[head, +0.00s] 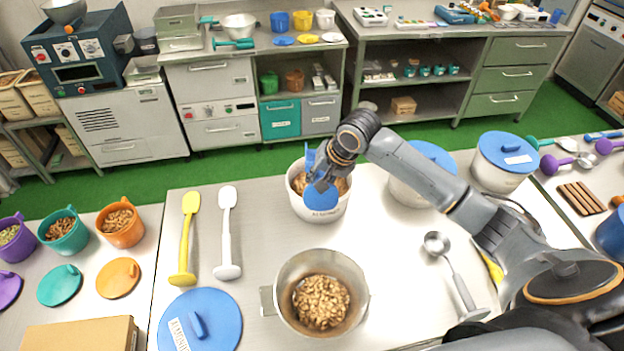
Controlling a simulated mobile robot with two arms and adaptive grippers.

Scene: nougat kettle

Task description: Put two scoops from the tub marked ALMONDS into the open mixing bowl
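The white tub marked ALMONDS (336,210) stands open at the table's middle, with brown nuts (300,182) inside. My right gripper (318,172) is over the tub and appears shut on a blue scoop (321,198). The scoop's head overlaps the tub's near rim and wall; whether it carries nuts cannot be told. The open metal mixing bowl (356,318) stands nearer than the tub and holds a heap of light brown nuts (321,301). My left gripper is not in view.
A blue lid (223,316) lies left of the bowl. Yellow (186,240) and white (228,232) utensils lie behind it. A metal ladle (456,275) lies right, below my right arm. Blue-lidded tubs (500,172) stand at the back right. Cups of nuts stand left.

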